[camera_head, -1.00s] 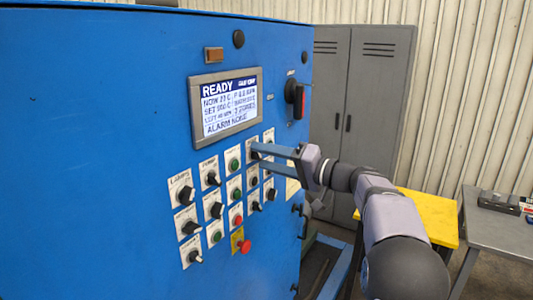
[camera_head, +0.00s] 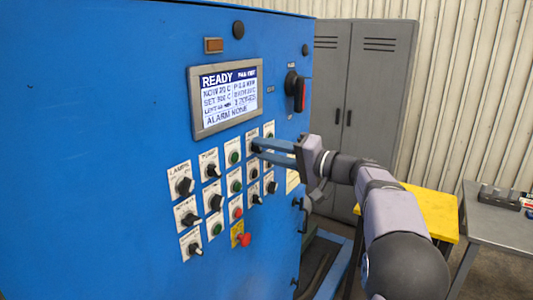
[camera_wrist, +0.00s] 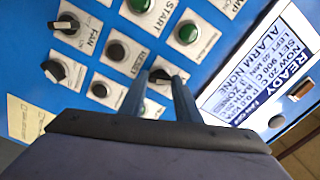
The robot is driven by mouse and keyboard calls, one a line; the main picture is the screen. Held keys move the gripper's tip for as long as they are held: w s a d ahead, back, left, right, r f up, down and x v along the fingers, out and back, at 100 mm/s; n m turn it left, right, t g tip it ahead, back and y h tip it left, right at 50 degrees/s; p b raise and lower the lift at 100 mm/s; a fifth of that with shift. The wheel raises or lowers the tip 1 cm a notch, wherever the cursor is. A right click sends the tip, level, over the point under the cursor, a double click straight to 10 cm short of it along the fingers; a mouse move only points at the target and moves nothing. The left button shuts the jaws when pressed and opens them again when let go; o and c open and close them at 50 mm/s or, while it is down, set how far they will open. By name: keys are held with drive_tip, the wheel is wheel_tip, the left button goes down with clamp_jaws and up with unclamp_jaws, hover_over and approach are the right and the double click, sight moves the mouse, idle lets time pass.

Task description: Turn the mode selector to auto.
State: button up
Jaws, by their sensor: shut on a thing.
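The mode selector appears to be the dark knob (camera_wrist: 160,75) between my fingertips in the wrist view; its label is hidden or too blurred to read. My gripper (camera_head: 256,147) reaches the upper right part of the button panel from the right. Its two blue-grey fingers are shut on that knob, and they also show in the wrist view (camera_wrist: 158,82). In the head view the fingers cover the knob, so its pointer cannot be read. The screen (camera_head: 229,97) shows READY and ALARM NONE; its small top-right text is unclear.
Several knobs and buttons surround the gripped one, including a green button (camera_head: 234,157) and a black knob (camera_head: 213,170). A red mushroom button (camera_head: 244,239) sits lower. A yellow table (camera_head: 432,213) stands at right behind my arm.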

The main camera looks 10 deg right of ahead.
drive_tip(key=m+b, duration=0.1)
drive_tip(key=m, duration=0.4)
drive_tip(key=shift+b, duration=0.4)
drive_tip(key=m, duration=0.5)
drive_tip(key=shift+m, duration=0.4)
drive_tip(key=o, duration=1)
drive_tip(key=shift+o, duration=0.2)
drive_tip(key=shift+d, duration=0.1)
